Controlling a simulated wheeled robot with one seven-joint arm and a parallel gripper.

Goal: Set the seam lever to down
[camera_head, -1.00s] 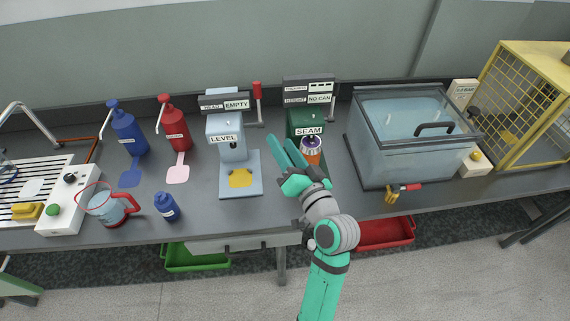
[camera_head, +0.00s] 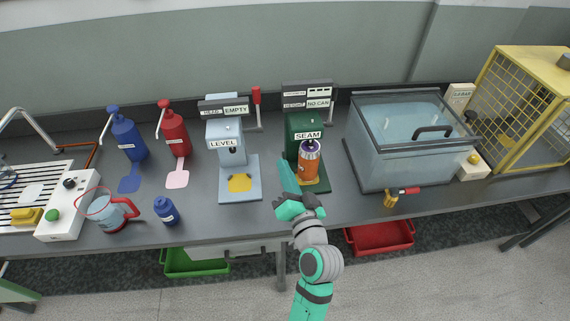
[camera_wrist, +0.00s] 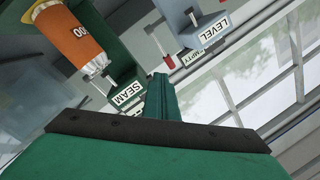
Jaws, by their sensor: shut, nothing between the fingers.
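The green seam machine (camera_head: 304,125), labelled SEAM, stands mid-bench, and its display (camera_head: 308,97) reads NO CAN. An orange can (camera_head: 309,161) stands upright on its base; it also shows in the wrist view (camera_wrist: 72,35). A red-handled lever (camera_head: 257,97) stands upright between the LEVEL and SEAM machines; I cannot tell which it belongs to. A thin pale rod (camera_head: 333,100) rises at the seam machine's right. My gripper (camera_head: 284,168) is shut and empty, just left of the can and in front of the seam machine.
The pale-blue LEVEL machine (camera_head: 224,145) stands left, its display reading EMPTY. A clear-lidded tank (camera_head: 400,160) stands right, with a red-handled tool (camera_head: 391,198) in front. A blue bottle (camera_head: 166,210) and red-rimmed jug (camera_head: 110,212) stand front left. The bench front between the bottle and my arm is clear.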

